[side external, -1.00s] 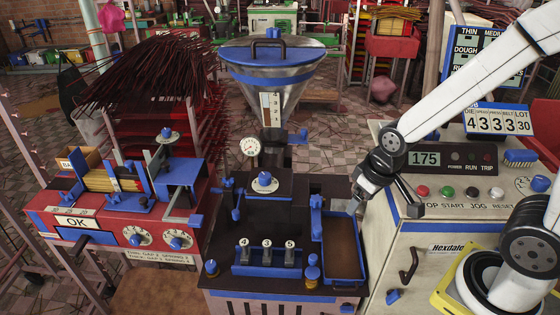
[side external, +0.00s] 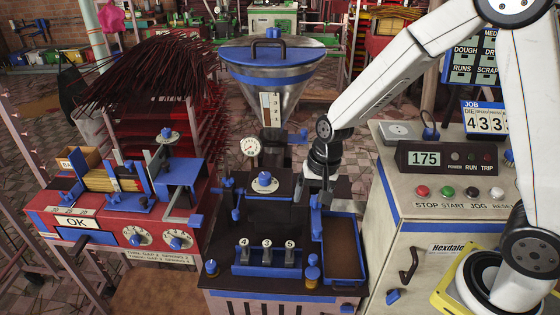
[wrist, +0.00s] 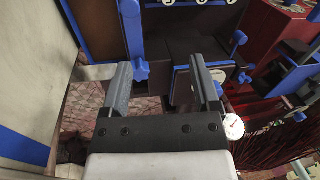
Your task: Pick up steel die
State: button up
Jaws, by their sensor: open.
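Three small grey metal pieces stand in a blue rack (side external: 266,270) at the front of the dark machine bench; they look like dies. I cannot tell which is the steel die. My gripper (side external: 312,196) is open, behind and above the rack, slightly right of it.
A blue-rimmed tray (side external: 338,281) lies right of the rack. A blue-handled block (side external: 264,181) and a hopper (side external: 270,75) stand behind and left of my gripper. The control cabinet (side external: 450,212) is to the right.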

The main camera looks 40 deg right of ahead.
jog(key=w+a+f+m+y, duration=0.1)
jog(key=w+a+f+m, duration=0.3)
jog(key=w+f+m, duration=0.15)
jog(key=m+g+y, duration=0.1)
jog(key=m+y, duration=0.1)
jog(key=m, duration=0.3)
send_over(245, 241)
jog(key=d, duration=0.3)
notch_tip(245, 241, down, 5)
jog(key=shift+x, duration=3.9)
jog(key=shift+s+a, duration=0.15)
jog(key=shift+a, duration=0.05)
grip_shut()
jog(key=shift+r, duration=0.1)
